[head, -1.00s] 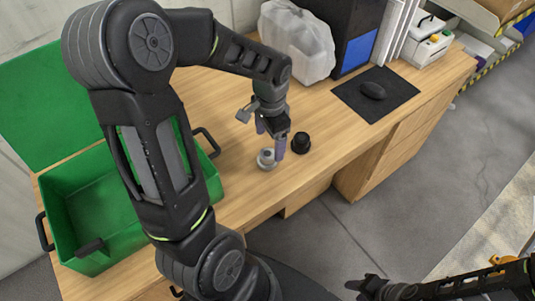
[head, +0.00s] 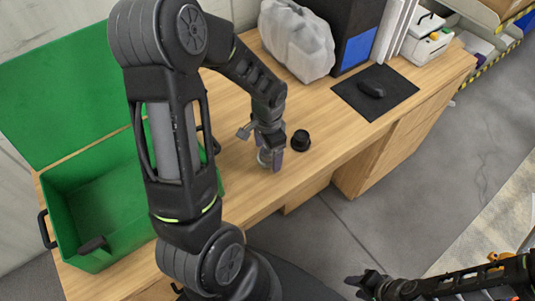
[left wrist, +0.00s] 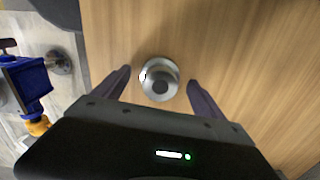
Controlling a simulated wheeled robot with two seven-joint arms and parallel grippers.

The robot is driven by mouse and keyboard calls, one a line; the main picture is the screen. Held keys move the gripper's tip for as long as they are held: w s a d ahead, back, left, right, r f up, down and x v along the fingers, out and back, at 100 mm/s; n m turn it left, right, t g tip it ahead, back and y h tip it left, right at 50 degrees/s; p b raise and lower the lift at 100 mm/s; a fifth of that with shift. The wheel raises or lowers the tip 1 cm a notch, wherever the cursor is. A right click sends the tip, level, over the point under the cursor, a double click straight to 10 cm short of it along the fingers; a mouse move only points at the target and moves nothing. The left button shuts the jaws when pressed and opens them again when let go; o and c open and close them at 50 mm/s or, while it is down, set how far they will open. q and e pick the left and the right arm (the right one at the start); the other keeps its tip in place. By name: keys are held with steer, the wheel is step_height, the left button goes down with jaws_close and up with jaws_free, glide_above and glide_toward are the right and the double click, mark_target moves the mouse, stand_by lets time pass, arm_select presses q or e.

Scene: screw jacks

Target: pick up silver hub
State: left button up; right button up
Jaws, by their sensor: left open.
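The silver hub (left wrist: 160,80) stands on the wooden table in the left wrist view, a round metal piece with a dark centre. It lies between the two spread fingers of my left gripper (left wrist: 160,92), and a gap shows on each side. In the head view my left gripper (head: 271,158) points down over the hub (head: 263,156), which is mostly hidden behind the fingers. My left gripper is open. My right gripper (head: 362,284) is at the bottom right, away from the table; its fingers are too small and dark to read.
A black round part (head: 301,140) stands on the table just right of my left gripper. An open green box (head: 100,268) is at the left. A wrapped pale bundle (head: 297,42), a black mat (head: 390,100) and a mouse (head: 371,89) are farther back.

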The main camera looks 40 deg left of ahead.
arm_select(q)
steer(key=shift+f, duration=0.45)
steer(key=shift+c, duration=0.5)
jaws_close()
stand_by(0.5)
